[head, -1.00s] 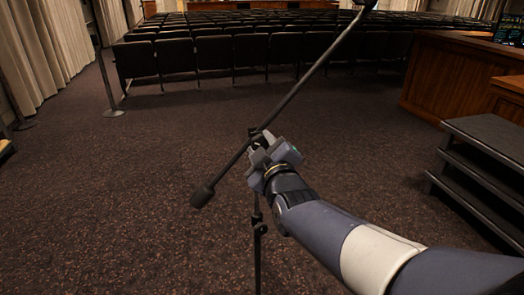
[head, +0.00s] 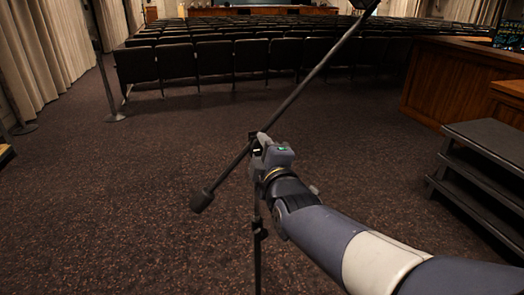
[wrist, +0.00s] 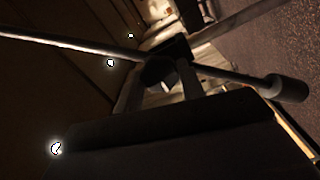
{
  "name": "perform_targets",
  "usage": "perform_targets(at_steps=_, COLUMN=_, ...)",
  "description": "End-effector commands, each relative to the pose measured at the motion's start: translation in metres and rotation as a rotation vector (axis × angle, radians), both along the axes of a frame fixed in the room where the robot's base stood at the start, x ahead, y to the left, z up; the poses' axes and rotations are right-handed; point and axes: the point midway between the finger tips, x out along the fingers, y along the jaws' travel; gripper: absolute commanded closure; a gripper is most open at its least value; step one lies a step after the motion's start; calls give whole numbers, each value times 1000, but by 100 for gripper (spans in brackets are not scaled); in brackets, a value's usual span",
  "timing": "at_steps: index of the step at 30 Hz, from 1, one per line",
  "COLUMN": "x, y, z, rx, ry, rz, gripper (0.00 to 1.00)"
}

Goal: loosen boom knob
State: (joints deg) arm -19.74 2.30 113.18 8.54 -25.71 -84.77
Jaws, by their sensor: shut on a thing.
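A microphone stand with a slanted black boom (head: 305,88) stands in front of me. The boom rises to the upper right, and a dark counterweight (head: 202,201) sits at its low left end. My gripper (head: 261,146) is at the boom's clamp, at the top of the upright pole (head: 257,260). In the wrist view the two fingers stand on either side of the round boom knob (wrist: 159,72) and are shut on it. The boom also crosses the wrist view, with the counterweight (wrist: 287,88) at right. In the head view my gripper hides the knob.
Rows of dark seats (head: 215,62) fill the back. A wooden desk (head: 455,80) and black steps (head: 485,150) stand at the right. A thin post (head: 107,85) and curtains (head: 45,50) are at the left. The carpet around the stand is clear.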

Motion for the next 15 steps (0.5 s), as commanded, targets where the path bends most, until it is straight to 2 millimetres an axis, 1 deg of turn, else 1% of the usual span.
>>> perform_targets(at_steps=10, x=0, y=0, z=0, rx=-2, ry=-1, rz=0, gripper=86)
perform_targets(at_steps=11, x=0, y=0, z=0, rx=-2, ry=-1, rz=0, gripper=62)
perform_targets(at_steps=15, x=0, y=0, z=0, rx=-2, ry=-1, rz=0, gripper=51)
